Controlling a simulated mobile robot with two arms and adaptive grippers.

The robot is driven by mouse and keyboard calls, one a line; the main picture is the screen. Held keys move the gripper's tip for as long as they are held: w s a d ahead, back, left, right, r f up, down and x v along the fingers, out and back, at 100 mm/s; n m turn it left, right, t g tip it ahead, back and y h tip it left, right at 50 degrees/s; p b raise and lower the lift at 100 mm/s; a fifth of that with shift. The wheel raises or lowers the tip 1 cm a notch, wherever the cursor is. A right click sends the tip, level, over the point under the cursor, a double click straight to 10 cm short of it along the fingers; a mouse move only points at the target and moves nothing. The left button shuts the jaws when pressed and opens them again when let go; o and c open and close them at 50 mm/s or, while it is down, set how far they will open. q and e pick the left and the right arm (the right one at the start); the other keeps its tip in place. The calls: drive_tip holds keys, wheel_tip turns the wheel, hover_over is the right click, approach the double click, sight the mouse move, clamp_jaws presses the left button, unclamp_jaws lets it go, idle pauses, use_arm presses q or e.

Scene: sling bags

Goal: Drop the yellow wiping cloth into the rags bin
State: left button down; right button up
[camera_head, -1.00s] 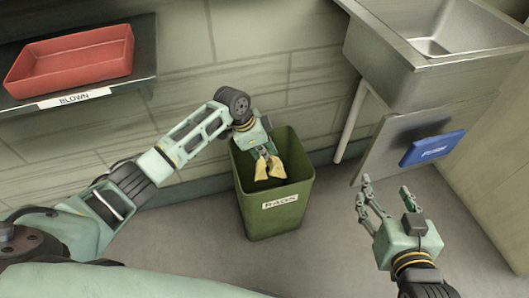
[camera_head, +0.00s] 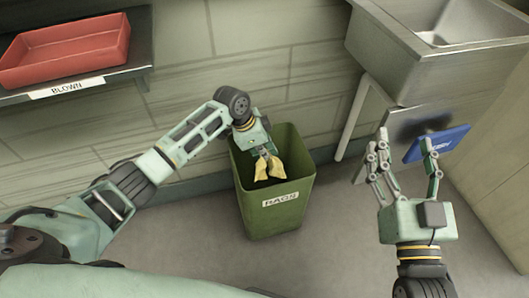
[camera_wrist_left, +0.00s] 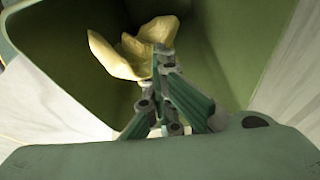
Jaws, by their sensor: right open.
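The yellow wiping cloth (camera_head: 278,168) hangs from my left gripper (camera_head: 268,163) over the mouth of the green rags bin (camera_head: 272,215), which stands on the floor with a RAGS label on its front. In the left wrist view the fingers (camera_wrist_left: 163,75) are closed on the cloth (camera_wrist_left: 120,57), and the bin's inner wall (camera_wrist_left: 225,40) surrounds it. The cloth's lower end is at or just inside the opening; its exact depth is hard to tell. My right gripper (camera_head: 405,165) is open and empty, to the right of the bin with fingers pointing up in the picture.
A red tray (camera_head: 65,50) sits on a dark shelf labelled BLOWN (camera_head: 125,77) at upper left. A steel sink (camera_head: 430,75) is at upper right, with a blue box-like item (camera_head: 440,143) below it. Floor between bin and right gripper is clear.

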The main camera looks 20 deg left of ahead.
use_arm(q)
drive_tip(key=c, duration=2.1)
unclamp_jaws()
drive_tip(key=o, duration=0.6)
drive_tip(key=shift+c, duration=0.2)
drive_tip(key=o, duration=0.9)
